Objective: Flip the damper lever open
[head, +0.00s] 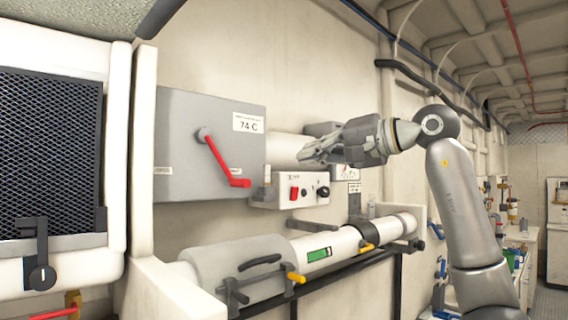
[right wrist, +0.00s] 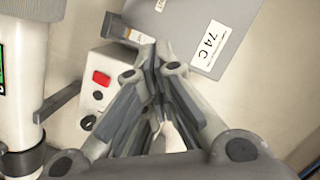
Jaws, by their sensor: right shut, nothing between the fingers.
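The damper lever (head: 224,160) is a red bar on the front of a grey box (head: 180,130). It slants from a round grey pivot at upper left down to a short red handle at lower right. My right gripper (head: 305,155) is shut and empty, to the right of the box and apart from the lever, above a small control box. In the right wrist view the shut fingers (right wrist: 152,62) point toward the lower edge of the grey box with its 74 C label (right wrist: 211,45). The lever does not show there. My left gripper is in neither view.
Below the right gripper is a white control box (head: 290,190) with a red switch and black knob. A white cylinder (head: 320,246) with yellow clips lies along the wall under it. A black mesh panel (head: 50,150) stands at left. Open space lies before the grey box.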

